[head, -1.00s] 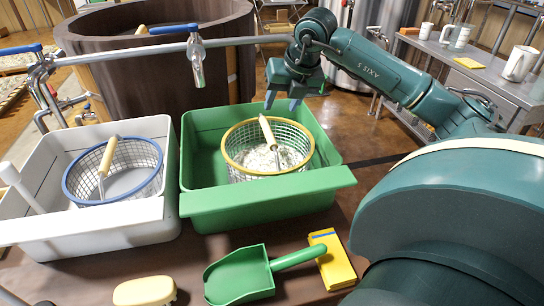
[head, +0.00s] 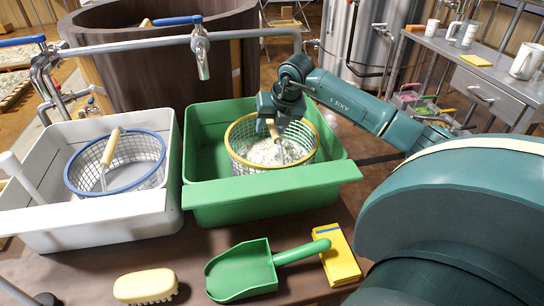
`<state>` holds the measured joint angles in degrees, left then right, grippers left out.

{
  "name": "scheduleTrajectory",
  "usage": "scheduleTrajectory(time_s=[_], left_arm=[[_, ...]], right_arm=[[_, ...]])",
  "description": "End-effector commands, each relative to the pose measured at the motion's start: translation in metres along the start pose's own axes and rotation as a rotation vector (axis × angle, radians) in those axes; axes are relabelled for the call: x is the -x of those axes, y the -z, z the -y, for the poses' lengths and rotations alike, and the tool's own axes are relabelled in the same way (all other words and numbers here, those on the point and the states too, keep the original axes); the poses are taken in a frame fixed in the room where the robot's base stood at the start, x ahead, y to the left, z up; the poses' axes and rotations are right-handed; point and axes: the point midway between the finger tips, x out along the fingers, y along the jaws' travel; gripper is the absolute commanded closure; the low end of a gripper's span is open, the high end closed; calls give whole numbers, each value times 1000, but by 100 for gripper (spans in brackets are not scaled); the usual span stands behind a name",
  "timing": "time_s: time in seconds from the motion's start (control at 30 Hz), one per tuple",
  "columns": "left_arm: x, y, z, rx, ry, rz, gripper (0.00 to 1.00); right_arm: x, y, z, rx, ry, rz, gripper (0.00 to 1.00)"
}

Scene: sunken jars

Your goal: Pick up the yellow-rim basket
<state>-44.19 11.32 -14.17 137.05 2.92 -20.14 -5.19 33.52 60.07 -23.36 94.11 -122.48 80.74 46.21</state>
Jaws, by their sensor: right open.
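The yellow-rim basket (head: 238,160) is a white mesh basket with pale lumpy contents, standing in the green tub (head: 204,140). Its wooden-grip handle (head: 274,131) rises over the basket. My right gripper (head: 275,124) is open, pointing down at the handle's upper end. Its fingers partly hide the handle and the far rim; I cannot tell whether they touch the grip. My left gripper is not in view.
A blue-rim basket (head: 73,168) stands in the white tub (head: 40,232) at left. A tap (head: 202,58) on a pipe runs behind the tubs.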

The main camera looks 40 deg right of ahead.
Motion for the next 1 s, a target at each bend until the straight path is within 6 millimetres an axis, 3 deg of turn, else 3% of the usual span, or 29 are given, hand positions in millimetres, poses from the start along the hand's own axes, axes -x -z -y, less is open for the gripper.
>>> scheduleTrajectory(time_s=[0.13,0.7,1.0], left_arm=[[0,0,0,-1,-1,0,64],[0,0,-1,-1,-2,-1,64],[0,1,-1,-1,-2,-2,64]], right_arm=[[0,0,0,0,0,0,55],[1,0,0,0,0,0,100],[1,0,0,0,0,0,100]])
